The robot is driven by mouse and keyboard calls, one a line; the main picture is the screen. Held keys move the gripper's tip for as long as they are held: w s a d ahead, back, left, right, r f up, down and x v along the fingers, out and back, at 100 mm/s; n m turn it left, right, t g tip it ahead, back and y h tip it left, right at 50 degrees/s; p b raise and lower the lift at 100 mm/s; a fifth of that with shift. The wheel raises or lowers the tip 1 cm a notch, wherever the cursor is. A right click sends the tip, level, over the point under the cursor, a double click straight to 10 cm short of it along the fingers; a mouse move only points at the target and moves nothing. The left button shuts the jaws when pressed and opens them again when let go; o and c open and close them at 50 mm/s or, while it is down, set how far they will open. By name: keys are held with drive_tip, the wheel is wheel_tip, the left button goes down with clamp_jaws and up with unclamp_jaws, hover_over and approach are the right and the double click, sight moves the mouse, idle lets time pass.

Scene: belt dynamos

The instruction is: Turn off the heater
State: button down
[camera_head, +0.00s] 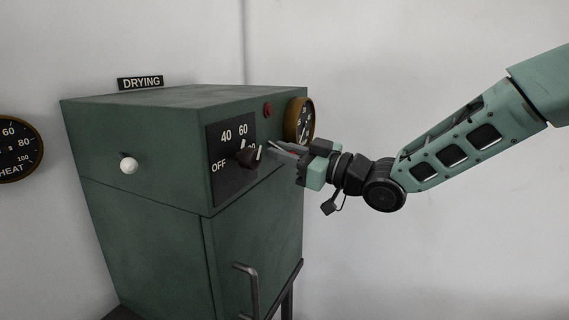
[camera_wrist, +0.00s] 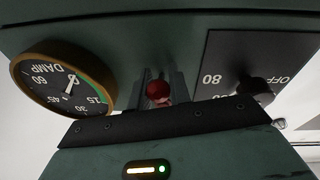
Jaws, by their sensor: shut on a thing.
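The green DRYING cabinet (camera_head: 150,150) carries a black dial plate (camera_head: 226,190) marked OFF, 40 and 60; 80 is legible on the same plate (camera_wrist: 225,55) in the wrist view. My gripper (camera_head: 272,149) is in front of the panel. In the wrist view its fingers close on a small red round thing (camera_wrist: 158,91); its rest is hidden.
A brass-rimmed DAMP gauge (camera_wrist: 65,82) is beside the dial plate. A red button or lamp (camera_head: 267,109) is near the cabinet's top edge. A white ball knob (camera_head: 128,166) and a door handle (camera_head: 249,285) stick out. A HEAT gauge (camera_head: 12,148) is at far left.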

idle(0.3)
drive_tip(key=c, duration=1.3)
unclamp_jaws()
drive_tip(key=shift+d, duration=0.1)
drive_tip(key=b+v, duration=0.5)
drive_tip(key=v, duration=1.2)
drive_tip(key=shift+s+b, duration=0.15)
drive_tip(key=shift+b, duration=0.15)
drive_tip(key=shift+d, duration=0.1)
